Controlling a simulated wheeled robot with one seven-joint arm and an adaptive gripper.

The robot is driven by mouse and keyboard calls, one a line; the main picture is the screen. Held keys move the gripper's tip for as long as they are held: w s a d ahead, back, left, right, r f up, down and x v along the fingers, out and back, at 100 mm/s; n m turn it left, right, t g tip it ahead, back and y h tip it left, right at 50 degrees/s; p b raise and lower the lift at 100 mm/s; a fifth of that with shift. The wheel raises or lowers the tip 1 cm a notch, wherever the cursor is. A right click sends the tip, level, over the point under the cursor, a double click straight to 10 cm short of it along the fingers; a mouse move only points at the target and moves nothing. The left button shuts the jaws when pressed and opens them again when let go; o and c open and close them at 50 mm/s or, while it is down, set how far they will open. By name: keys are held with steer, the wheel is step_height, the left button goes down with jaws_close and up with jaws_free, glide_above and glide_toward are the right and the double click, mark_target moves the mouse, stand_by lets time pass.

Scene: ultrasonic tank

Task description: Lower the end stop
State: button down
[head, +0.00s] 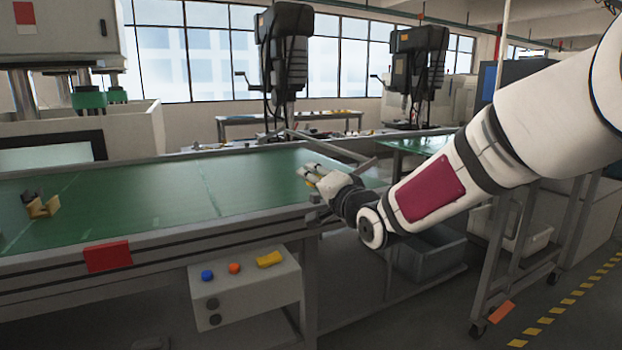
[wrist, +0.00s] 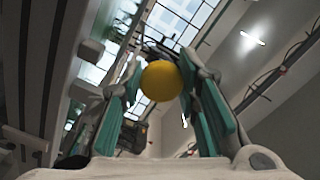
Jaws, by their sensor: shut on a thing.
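The end stop (head: 335,147) looks like a grey bar standing above the green belt at its right end, running slantwise. My gripper (head: 313,175) is at the belt's right end, just in front of and below the bar. In the wrist view my gripper (wrist: 163,95) has its teal finger pads on both sides of a round yellow knob (wrist: 160,81) and is shut on it. The knob's stem and its join to the end stop are hidden.
The green conveyor belt (head: 150,205) runs to the left, with small brown and dark parts (head: 40,207) at its far left. A control box (head: 245,295) with coloured buttons hangs at the front. A grey bin (head: 430,255) sits below my arm.

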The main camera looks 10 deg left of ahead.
steer(key=w+d+r+m+p, duration=0.2)
steer(key=d+r+m+p, duration=0.1)
steer(key=r+m+p, duration=0.2)
steer(key=m+p, duration=0.1)
steer(key=p, duration=0.1)
steer(key=shift+w+d+p, duration=0.2)
steer(key=shift+d+p, duration=0.05)
steer(key=shift+p, duration=0.15)
steer(key=shift+w+d+r, duration=0.1)
steer(key=shift+d, duration=0.05)
steer(key=c, duration=1.2)
jaws_free()
steer(key=shift+c, duration=0.2)
steer(key=v, duration=1.2)
